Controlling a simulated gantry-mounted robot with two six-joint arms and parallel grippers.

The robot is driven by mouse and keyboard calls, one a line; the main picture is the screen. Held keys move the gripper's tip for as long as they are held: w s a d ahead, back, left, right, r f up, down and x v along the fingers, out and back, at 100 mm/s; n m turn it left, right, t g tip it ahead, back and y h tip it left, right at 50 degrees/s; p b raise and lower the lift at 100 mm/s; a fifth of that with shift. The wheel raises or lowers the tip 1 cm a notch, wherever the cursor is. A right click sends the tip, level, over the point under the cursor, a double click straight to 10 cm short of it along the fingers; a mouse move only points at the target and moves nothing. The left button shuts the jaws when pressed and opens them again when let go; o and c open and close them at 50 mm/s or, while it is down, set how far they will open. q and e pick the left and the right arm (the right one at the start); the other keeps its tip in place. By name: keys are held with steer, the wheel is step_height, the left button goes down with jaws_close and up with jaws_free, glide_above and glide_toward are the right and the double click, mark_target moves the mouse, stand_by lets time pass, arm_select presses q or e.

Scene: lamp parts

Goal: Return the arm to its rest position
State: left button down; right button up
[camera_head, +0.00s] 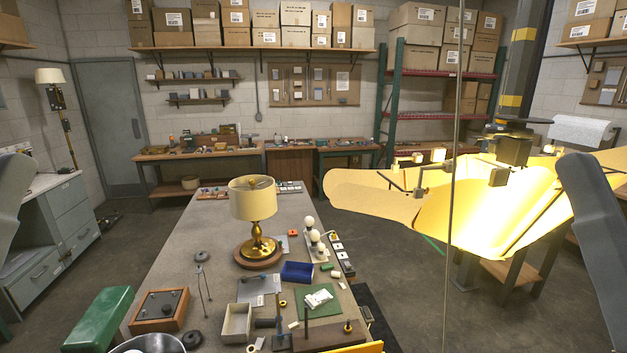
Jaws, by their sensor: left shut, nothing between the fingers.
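A grey link of my left arm (10,190) stands at the left edge of the picture, clear of the table. A larger grey link of my right arm (598,245) runs down the right edge. I cannot make out the fingers of either gripper. A table lamp with a cream shade (253,199) and a brass base (258,247) stands upright on a round wooden foot near the middle of the long grey worktable (190,230). No gripper touches the lamp or the parts around it.
White bulbs (315,237) stand in a holder right of the lamp. A bright yellow structure (480,205) fills the right.

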arm_select(q)
step_height(320, 180, up, 24)
steer(key=p, duration=2)
arm_select(e)
step_height(320, 180, up, 24)
arm_select(q)
step_height(320, 180, down, 24)
steer(key=b, duration=2.3)
steer(key=shift+r, duration=0.25)
arm_select(e)
step_height(320, 180, down, 24)
steer(key=shift+r, duration=0.25)
arm_select(q)
steer(key=shift+f, duration=0.1)
